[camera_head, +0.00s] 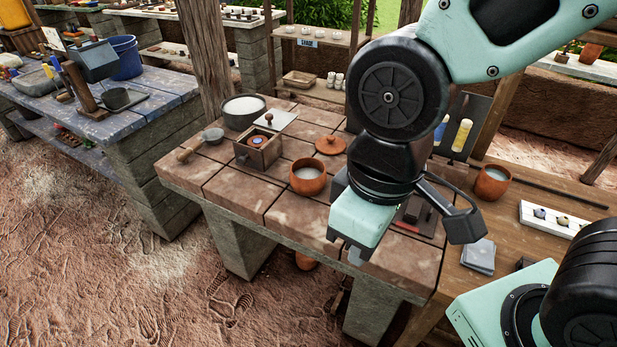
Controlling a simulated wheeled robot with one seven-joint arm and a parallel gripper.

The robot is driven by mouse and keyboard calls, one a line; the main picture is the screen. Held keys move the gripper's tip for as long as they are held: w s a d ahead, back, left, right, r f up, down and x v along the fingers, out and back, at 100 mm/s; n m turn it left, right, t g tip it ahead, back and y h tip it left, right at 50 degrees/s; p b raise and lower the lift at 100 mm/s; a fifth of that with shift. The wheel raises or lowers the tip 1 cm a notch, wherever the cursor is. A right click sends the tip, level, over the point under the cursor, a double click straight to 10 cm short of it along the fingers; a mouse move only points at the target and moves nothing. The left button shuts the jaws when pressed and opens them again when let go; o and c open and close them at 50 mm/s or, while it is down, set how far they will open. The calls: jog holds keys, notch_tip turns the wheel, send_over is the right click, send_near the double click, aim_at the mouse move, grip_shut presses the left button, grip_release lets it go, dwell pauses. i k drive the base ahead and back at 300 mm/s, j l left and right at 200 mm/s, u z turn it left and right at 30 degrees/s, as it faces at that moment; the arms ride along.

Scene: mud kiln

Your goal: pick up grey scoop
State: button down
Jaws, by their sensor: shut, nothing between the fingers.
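The grey scoop (212,136) lies near the left edge of the brick-topped table (226,190). It has a round grey bowl and a wooden handle pointing to the lower left. My gripper (346,257) hangs over the front right part of the table, pointing down. It is well to the right of the scoop and nearer to me. The gripper is shut and holds nothing that I can see. The scoop is in plain view.
A dark round pan (243,126) of pale powder stands just behind the scoop. A wooden box (258,150) with a knob, a clay bowl (308,187) and a clay lid (330,145) stand between it and my gripper. A wooden post (203,60) rises behind the table.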

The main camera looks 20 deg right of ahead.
aim_at(213, 136)
jog(key=i+j, duration=0.2)
jog(key=j, duration=0.2)
jog(key=i+j+z, duration=0.1)
jog(key=i+j, duration=0.35)
jog(key=j, duration=0.3)
jog(key=i+j+z, duration=0.1)
jog(key=j, duration=0.3)
jog(key=i+j, duration=0.3)
jog(key=i+j+z, duration=0.1)
jog(key=j, duration=0.45)
jog(key=i+j, duration=0.25)
jog(key=j, duration=0.15)
jog(key=i+j, duration=0.2)
jog(key=j, duration=0.25)
jog(key=z, duration=0.05)
